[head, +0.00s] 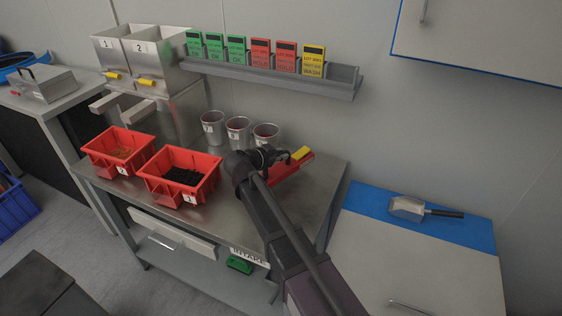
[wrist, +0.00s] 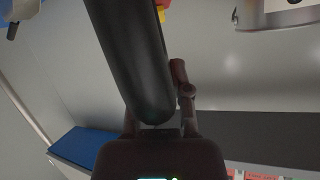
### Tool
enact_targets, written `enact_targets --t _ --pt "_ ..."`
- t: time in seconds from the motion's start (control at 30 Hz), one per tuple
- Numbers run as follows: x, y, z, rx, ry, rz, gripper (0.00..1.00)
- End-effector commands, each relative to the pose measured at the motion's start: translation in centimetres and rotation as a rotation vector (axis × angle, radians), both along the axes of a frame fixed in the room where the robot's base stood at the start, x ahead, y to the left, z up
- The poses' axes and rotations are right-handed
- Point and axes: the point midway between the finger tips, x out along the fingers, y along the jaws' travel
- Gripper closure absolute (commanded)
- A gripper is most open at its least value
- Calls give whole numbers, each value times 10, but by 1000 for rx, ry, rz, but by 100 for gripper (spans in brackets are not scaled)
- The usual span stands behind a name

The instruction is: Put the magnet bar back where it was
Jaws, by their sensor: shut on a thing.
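In the wrist view my gripper (wrist: 160,118) is shut on a thick dark rod, which I take to be the magnet bar (wrist: 135,55). The rod runs up the picture at a slight tilt. In the head view my gripper (head: 278,157) is over the right end of the steel bench (head: 238,205), and the bar is hard to tell from the dark gripper. A red piece with a yellow block (head: 301,153) shows just beyond the gripper. Red and yellow also show behind the rod in the wrist view. I cannot tell whether the bar touches anything.
Three steel cups (head: 212,128) stand behind the gripper. Two red bins, one with orange-brown contents (head: 100,160) and one with black contents (head: 155,188), stand to the left. A rail (head: 270,76) of coloured cards is above. A scoop (head: 410,209) lies on the right counter's blue strip.

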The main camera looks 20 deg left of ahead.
Motion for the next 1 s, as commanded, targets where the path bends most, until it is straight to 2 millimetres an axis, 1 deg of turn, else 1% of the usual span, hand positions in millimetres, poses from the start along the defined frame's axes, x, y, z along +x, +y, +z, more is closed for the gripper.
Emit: enact_targets --t 0.23,0.4,0.43,0.5,0.73,0.83,1.0 --pt "1 1 0 -1 -2 1 100" --pt "12 8 -1 -1 -2 1 100" --pt "14 10 -2 -1 -2 1 100" --pt "11 7 -10 -1 -2 2 100" --pt "11 7 -29 -1 -2 2 100" --pt "11 7 -34 -1 -2 2 100" --pt "11 8 -36 -1 -2 2 100"
